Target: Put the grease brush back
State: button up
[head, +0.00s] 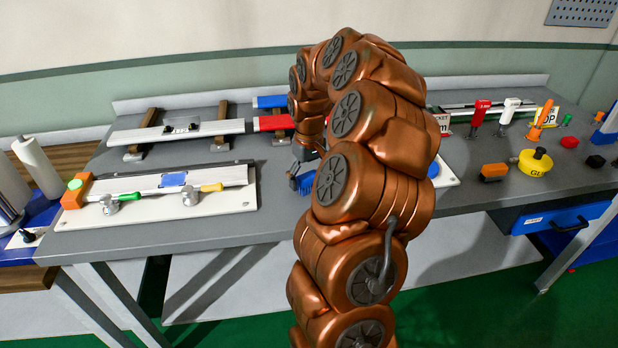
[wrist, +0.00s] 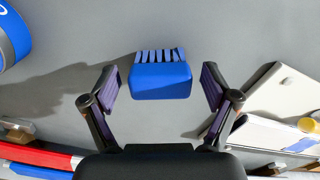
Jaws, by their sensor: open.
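A blue block (wrist: 160,80) with a row of pale ridges along its top edge lies on the grey bench. It may be the grease brush, but I cannot tell for certain. My gripper (wrist: 159,92) is open, with one finger on each side of the block and a visible gap at both. In the head view my gripper (head: 304,180) is low over the bench, and a bit of blue shows at it. My arm hides much of the bench behind it. I see no other thing that is clearly a grease brush.
A white fixture plate (head: 230,203) with a clamped profile lies at left. A red bar (head: 273,123) is behind my gripper. At right are a yellow pot (head: 535,163), an orange block (head: 493,172) and several upright tools. A blue round thing (wrist: 12,40) stands near my gripper.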

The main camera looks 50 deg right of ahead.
aim_at(307, 176)
notch_tip(307, 176, up, 12)
jog(key=b, duration=0.2)
jog(key=shift+b, duration=0.4)
jog(key=s+a+n, duration=0.2)
jog(key=s+a, duration=0.1)
jog(key=a, duration=0.8)
jog(key=s+a+n, duration=0.1)
jog(key=s+a, duration=0.1)
jog(key=a, duration=0.9)
jog(key=s+a+f+g, duration=0.1)
jog(key=s+a+f, duration=0.3)
jog(key=s, duration=0.5)
jog(key=s+a+f, duration=0.5)
jog(key=s+a, duration=0.1)
jog(key=s, duration=0.3)
jog(key=shift+s+a+f+g, duration=0.2)
jog(key=shift+s+f+g, duration=0.1)
jog(key=shift+g, duration=0.1)
